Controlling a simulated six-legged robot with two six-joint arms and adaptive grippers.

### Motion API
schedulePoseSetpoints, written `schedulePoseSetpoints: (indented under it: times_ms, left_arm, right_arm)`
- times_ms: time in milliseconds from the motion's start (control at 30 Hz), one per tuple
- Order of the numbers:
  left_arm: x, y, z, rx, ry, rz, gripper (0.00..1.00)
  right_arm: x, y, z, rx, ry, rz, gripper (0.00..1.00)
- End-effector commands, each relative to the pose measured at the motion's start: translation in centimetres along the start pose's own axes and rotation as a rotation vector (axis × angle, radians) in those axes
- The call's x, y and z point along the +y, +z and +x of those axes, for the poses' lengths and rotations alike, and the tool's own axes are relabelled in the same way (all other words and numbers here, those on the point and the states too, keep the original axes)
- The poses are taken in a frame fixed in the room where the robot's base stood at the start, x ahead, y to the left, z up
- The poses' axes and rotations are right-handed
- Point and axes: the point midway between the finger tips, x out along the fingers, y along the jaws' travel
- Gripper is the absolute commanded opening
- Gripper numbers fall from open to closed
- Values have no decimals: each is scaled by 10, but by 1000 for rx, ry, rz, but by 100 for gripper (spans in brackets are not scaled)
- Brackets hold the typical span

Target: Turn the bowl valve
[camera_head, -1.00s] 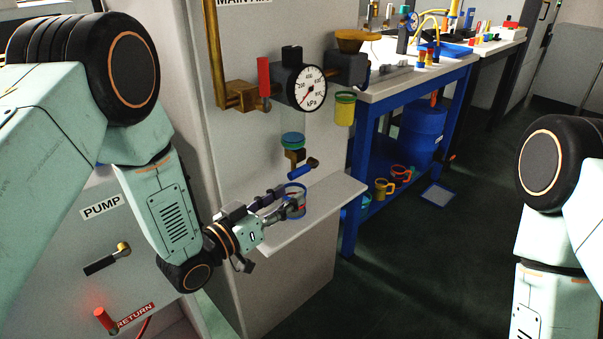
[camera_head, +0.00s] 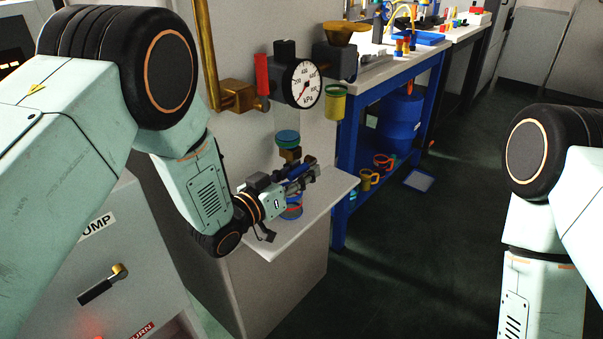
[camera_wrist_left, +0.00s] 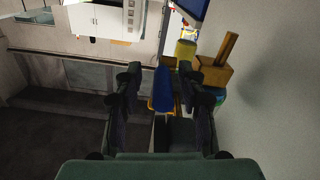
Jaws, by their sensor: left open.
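The bowl valve has a brass body (camera_head: 291,155) under a blue-and-green bowl cap (camera_head: 287,138) on the cabinet wall. Its blue handle shows in the left wrist view (camera_wrist_left: 163,90), beside the brass body (camera_wrist_left: 212,75). My left gripper (camera_head: 302,177) is at the handle, above the small shelf. In the left wrist view the gripper (camera_wrist_left: 160,76) is open, with one finger on each side of the blue handle. I cannot tell whether either finger touches it. The gripper partly hides the handle in the head view. My right gripper is out of view.
A blue-rimmed cup (camera_head: 291,207) stands on the white shelf (camera_head: 328,197) just below the gripper. A blue workbench (camera_head: 345,180) stands to the right.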

Motion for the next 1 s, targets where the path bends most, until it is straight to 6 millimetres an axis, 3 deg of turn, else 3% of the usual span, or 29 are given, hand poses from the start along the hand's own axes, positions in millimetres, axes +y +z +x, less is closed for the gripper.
schedulePoseSetpoints:
  times_ms: [367, 800, 1000]
  left_arm:
    - [2, 0, 6, -1, 2, 0, 39]
    - [-1, 0, 5, -1, 2, -1, 2]
    - [-1, 0, 5, -1, 4, 0, 0]
  right_arm:
    - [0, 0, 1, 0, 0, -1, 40]
    - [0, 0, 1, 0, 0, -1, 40]
    - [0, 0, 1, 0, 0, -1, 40]
